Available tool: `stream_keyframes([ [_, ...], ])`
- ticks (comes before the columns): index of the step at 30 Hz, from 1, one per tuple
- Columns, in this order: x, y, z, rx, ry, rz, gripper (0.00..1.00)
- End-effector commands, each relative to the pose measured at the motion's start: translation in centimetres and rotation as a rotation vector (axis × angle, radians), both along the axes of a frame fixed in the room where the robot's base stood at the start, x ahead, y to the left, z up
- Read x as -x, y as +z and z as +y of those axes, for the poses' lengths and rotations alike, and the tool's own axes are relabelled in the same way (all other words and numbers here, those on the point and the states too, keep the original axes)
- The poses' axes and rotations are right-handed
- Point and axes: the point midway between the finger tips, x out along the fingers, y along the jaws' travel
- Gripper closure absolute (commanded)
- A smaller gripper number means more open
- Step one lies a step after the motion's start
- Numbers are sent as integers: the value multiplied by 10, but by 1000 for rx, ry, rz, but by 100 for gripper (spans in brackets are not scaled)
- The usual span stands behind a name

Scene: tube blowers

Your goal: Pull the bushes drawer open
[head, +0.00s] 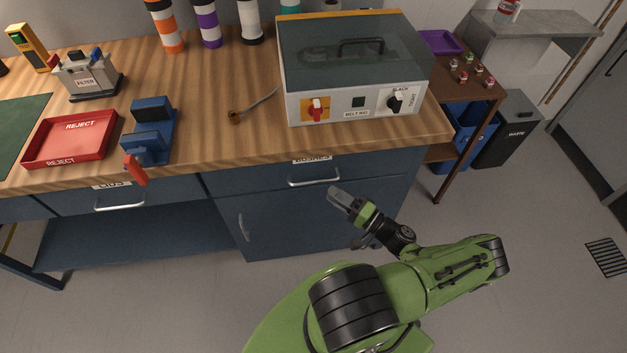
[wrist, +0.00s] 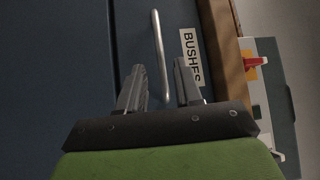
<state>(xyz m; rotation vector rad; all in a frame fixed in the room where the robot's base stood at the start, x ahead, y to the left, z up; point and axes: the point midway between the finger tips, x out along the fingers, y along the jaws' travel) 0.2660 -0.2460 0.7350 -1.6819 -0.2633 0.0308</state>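The bushes drawer (head: 262,180) is a dark blue front under the workbench top, and it looks closed. Its silver bar handle (head: 314,178) lies below a white label reading BUSHES (head: 312,159), which is partly cut off by the bench edge. My gripper (head: 338,198) is just in front of and below the right end of the handle. In the wrist view the open fingers (wrist: 160,82) stand apart, with the handle (wrist: 161,55) running lengthwise between them. The label (wrist: 191,57) is beyond the right finger. I cannot tell whether either finger touches the handle.
A second drawer with its own handle (head: 119,205) is to the left. A cabinet door (head: 290,225) is below.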

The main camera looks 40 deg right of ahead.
Motion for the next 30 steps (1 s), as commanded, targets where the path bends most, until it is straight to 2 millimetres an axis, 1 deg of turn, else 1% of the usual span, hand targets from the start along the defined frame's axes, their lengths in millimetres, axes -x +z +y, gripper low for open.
stream_keyframes([
  [1,-13,2,4,-2,5,-3,65],
  [3,-30,4,7,-2,5,-2,65],
  [6,-51,7,11,-2,4,-1,65],
  [9,-66,9,14,-1,2,-1,65],
  [13,-75,10,15,-1,2,0,65],
  [20,-76,10,15,-1,1,1,65],
  [24,-76,10,15,-1,1,1,87],
  [27,-76,10,15,-1,1,1,100],
  [30,-75,10,15,0,2,1,100],
])
